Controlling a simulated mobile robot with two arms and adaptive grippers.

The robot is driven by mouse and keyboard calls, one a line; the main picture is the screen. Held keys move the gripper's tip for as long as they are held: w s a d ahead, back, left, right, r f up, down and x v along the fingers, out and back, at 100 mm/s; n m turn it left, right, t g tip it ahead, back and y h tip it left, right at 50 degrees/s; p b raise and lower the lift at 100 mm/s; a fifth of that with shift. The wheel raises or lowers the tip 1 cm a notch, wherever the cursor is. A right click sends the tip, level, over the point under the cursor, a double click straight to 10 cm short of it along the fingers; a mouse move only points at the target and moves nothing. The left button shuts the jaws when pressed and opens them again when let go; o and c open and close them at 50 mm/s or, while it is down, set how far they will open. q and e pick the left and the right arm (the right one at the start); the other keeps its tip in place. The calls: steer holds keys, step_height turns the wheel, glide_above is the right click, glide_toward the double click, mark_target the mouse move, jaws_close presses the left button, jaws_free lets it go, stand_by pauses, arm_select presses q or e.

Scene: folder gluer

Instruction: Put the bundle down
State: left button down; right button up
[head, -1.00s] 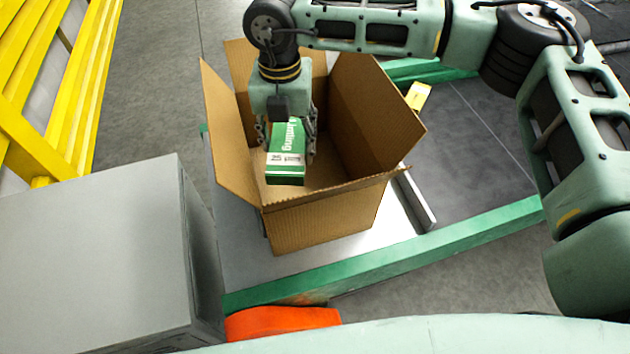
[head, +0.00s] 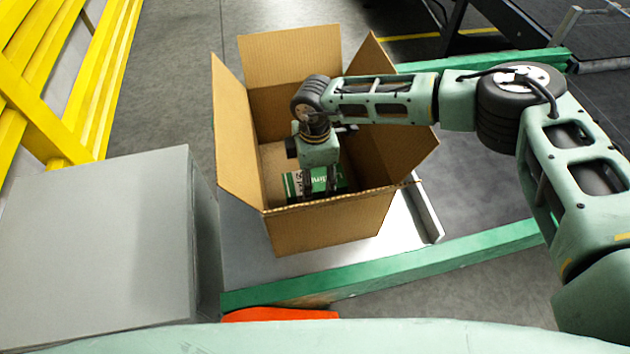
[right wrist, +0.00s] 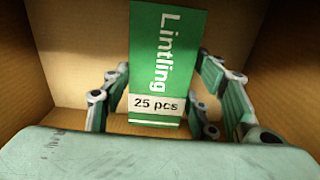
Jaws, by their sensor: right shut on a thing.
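The bundle (head: 329,181) is a green and white pack, low inside the open cardboard box (head: 318,229). The gripper and the front wall hide part of the bundle in the head view. I cannot tell whether the bundle touches the box floor. My left gripper is not in view.
The box flaps stand open around the arm. The box sits on a pale platform (head: 257,264) with a green rail (head: 400,262) in front. A grey cabinet (head: 95,245) stands at left, beside yellow railings (head: 95,80). An orange object (head: 280,314) lies at the front.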

mark_target(314, 180)
step_height(314, 180, down, 3)
steer(key=shift+f+p, duration=0.1)
steer(key=shift+p, duration=0.4)
steer(key=shift+f, duration=0.35)
steer(key=shift+f, duration=0.2)
steer(key=o, duration=1.2)
steer(key=shift+o, duration=0.2)
steer(key=shift+r, duration=0.15)
